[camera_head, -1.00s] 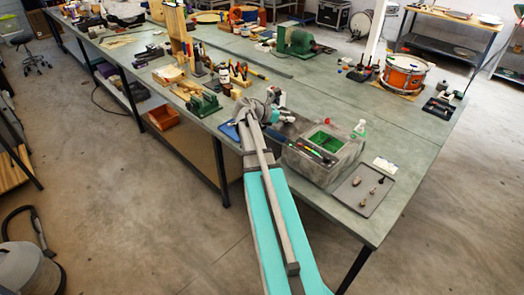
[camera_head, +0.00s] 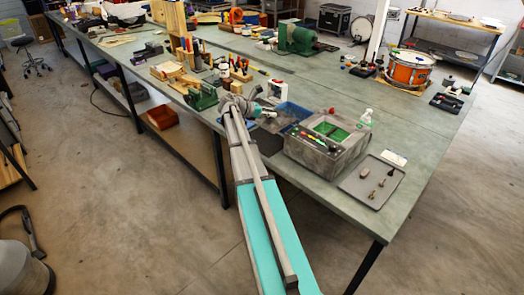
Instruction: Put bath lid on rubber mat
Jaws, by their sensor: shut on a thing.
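My gripper (camera_head: 262,112) is at the end of my arm, over the near part of the bench, left of the bath. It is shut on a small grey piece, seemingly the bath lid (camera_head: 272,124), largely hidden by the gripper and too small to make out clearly. The grey bath (camera_head: 318,158) stands to the right, its top open on a green inside, with tools along its front rim. A dark flat patch (camera_head: 268,143), seemingly the rubber mat, lies between my arm and the bath. I cannot tell whether the lid touches it.
A blue tray (camera_head: 294,112) lies behind the gripper, and a white device (camera_head: 276,90) stands beyond. A green vise (camera_head: 201,97) is to the left. A clear bottle (camera_head: 366,118) and a grey tray (camera_head: 352,187) with small parts are by the bath.

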